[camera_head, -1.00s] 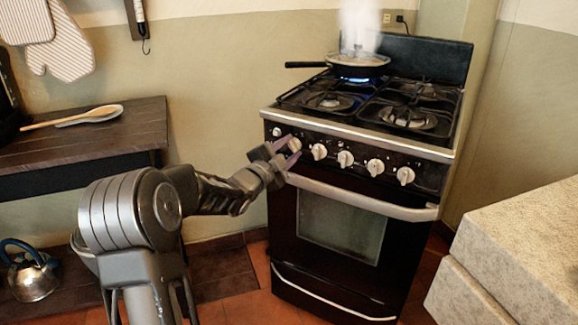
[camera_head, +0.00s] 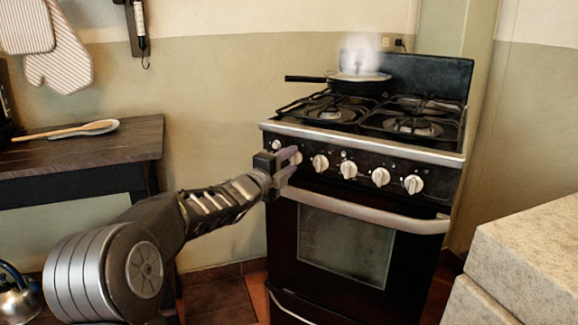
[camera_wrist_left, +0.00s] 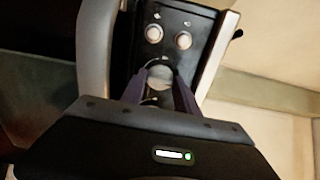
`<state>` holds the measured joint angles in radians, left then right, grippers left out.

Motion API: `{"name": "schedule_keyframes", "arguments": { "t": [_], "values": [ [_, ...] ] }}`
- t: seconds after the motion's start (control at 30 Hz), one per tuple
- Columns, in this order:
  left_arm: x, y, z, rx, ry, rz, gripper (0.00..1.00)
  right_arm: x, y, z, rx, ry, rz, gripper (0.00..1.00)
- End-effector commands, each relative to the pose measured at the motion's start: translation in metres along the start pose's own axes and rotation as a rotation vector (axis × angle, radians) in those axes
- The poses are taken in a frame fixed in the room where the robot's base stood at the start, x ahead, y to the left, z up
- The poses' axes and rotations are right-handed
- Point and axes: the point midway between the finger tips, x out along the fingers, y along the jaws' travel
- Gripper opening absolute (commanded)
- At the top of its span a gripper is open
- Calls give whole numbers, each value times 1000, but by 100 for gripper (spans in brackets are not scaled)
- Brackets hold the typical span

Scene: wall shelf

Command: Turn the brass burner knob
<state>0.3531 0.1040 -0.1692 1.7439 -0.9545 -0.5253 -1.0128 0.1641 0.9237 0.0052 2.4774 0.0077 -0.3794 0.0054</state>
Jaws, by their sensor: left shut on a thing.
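The stove's front panel (camera_head: 366,176) carries a row of pale metal burner knobs; none looks clearly brass from here. My left gripper (camera_head: 289,158) reaches in from the left and is shut on the knob (camera_head: 297,158) near the panel's left end. In the left wrist view, the fingers of the gripper (camera_wrist_left: 160,72) stand on both sides of the round knob (camera_wrist_left: 160,78). The fingers partly hide the knob, so its exact angle is hard to tell. My right gripper is not in view.
A pan (camera_head: 358,82) with faint steam sits on the back left burner; no flame shows under it. The oven handle (camera_head: 365,208) juts out just below the knobs. A pale stone counter (camera_head: 535,250) stands at the right, a wooden table (camera_head: 80,150) at the left.

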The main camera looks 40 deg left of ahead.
Motion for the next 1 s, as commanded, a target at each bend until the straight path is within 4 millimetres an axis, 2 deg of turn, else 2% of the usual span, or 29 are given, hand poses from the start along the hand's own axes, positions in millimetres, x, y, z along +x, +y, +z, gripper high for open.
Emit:
{"name": "schedule_keyframes", "arguments": {
  "t": [0.3,0.33,0.57,0.87,1.0],
  "values": [
    [0,1,-1,3,1,2,0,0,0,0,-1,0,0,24],
    [0,1,-1,3,1,2,39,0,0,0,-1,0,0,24],
    [0,0,0,2,1,1,58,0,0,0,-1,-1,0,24],
    [-2,0,0,1,1,1,58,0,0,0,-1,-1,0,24],
    [-13,-1,0,1,0,0,58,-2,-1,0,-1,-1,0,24]
  ]
}}
